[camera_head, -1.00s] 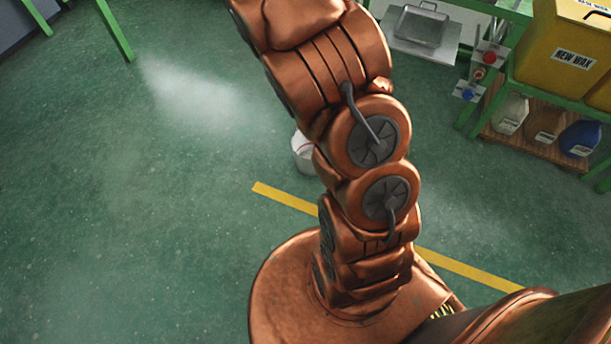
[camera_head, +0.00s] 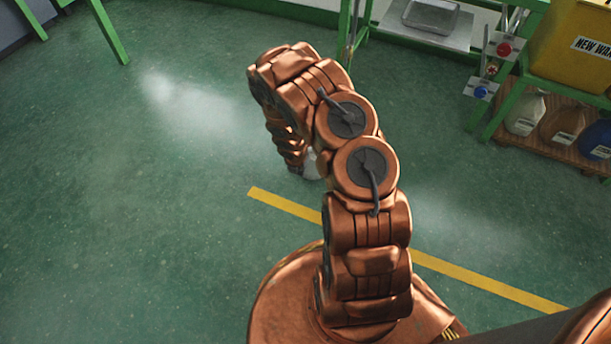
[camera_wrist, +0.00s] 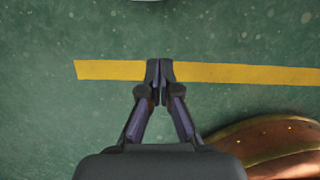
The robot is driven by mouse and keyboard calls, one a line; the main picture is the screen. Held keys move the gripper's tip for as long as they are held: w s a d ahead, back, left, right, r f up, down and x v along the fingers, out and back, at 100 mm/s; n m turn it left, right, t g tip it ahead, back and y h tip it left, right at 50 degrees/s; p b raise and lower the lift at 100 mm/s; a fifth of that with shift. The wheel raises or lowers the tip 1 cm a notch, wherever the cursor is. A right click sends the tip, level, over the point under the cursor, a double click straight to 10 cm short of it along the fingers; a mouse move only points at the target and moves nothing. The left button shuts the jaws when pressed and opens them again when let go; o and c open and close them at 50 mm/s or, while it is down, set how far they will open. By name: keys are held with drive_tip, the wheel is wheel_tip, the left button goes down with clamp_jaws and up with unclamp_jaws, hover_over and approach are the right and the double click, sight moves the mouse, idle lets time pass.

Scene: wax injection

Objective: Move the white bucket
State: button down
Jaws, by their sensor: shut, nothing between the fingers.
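The white bucket (camera_head: 313,165) stands on the green floor beyond the yellow line. In the head view it is mostly hidden behind my arm, with only a pale part showing. In the wrist view, a sliver of a pale rim at the top edge may be the bucket. My gripper (camera_wrist: 160,72) shows in the wrist view, pointing down over the yellow line. Its two dark fingers are shut together with nothing between them, apart from the bucket. In the head view the gripper itself is hidden.
A yellow line (camera_head: 480,281) crosses the floor. A green bench stands at the back with a metal tray (camera_head: 431,17). At right are a yellow new wax bin (camera_head: 575,45) and a low wooden shelf with several jugs (camera_head: 525,113). The left floor is clear.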

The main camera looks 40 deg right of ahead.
drive_tip(key=b+x, duration=0.5)
drive_tip(key=x, duration=0.5)
drive_tip(key=shift+f, duration=0.35)
drive_tip(key=shift+w+d+r, duration=0.2)
drive_tip(key=shift+w+d+b, duration=0.2)
drive_tip(key=shift+w+d, duration=0.25)
drive_tip(key=shift+d, duration=0.25)
drive_tip(key=shift+w+d+b, duration=0.15)
drive_tip(key=shift+w+d, duration=0.3)
drive_tip(key=shift+d, duration=0.25)
drive_tip(key=shift+r, duration=0.1)
